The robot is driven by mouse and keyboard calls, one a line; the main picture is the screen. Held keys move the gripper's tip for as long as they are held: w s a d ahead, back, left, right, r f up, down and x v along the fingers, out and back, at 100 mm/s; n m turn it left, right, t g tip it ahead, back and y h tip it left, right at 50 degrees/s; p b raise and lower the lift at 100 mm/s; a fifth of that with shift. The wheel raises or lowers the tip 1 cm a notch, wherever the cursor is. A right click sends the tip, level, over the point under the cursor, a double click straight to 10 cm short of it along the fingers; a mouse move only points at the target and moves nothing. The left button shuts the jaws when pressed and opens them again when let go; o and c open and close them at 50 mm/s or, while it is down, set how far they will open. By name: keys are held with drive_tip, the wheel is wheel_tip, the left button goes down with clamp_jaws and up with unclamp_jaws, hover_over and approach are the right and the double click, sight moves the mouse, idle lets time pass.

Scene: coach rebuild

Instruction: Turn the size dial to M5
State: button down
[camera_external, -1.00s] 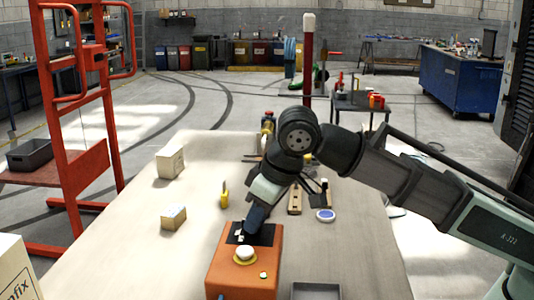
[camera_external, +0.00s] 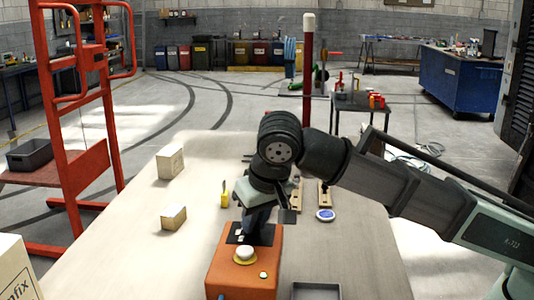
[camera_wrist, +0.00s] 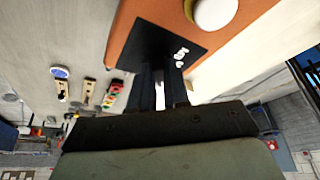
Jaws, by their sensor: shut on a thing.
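The orange box (camera_external: 240,278) stands on the table with a black panel (camera_external: 232,239) on top; the panel also shows in the wrist view (camera_wrist: 140,45). White markings (camera_wrist: 181,56) lie on the panel beside my fingers, too small to read. My gripper (camera_external: 248,238) points down onto the panel. In the wrist view my gripper (camera_wrist: 160,70) has its two dark fingers close together at the panel, shut on the size dial. The dial is hidden by the fingers, so its setting cannot be seen.
A white button on a yellow ring (camera_external: 245,253) and a small greenish button (camera_external: 263,275) sit on the box near my gripper. A grey tray (camera_external: 316,285) is to its right. Cartons (camera_external: 170,162), a yellow tool (camera_external: 224,196) and a blue-white disc (camera_external: 325,215) lie further back.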

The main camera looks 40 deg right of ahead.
idle(0.3)
drive_tip(key=c, duration=1.1)
unclamp_jaws()
drive_tip(key=v, duration=1.3)
drive_tip(key=shift+r, duration=0.4)
